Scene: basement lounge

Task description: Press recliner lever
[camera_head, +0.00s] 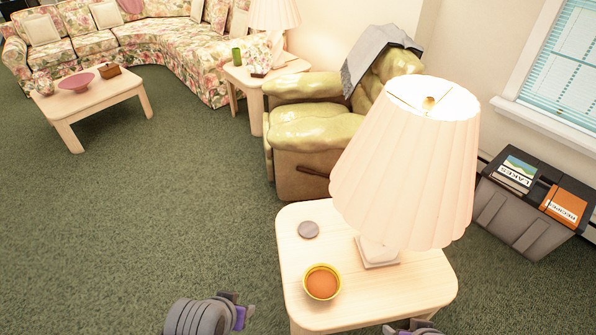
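The recliner (312,128) is a yellow-green padded armchair with a brown side panel (298,184). It stands beyond the near side table, and the lamp shade hides part of it. A dark lever (314,171) shows on the side panel, with its right end close to the shade's edge. My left gripper (243,312) is low in the picture, left of the near table and well apart from the lever. My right gripper (414,328) barely shows at the bottom edge. The fingers of both are too small or cut off to judge.
The near side table (429,285) holds a lamp (410,165), a yellow bowl (322,282) and a round coaster (308,229). A grey bin (520,213) with books stands right. Open green carpet (170,200) lies left, before a coffee table (66,118) and floral sofa (150,32).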

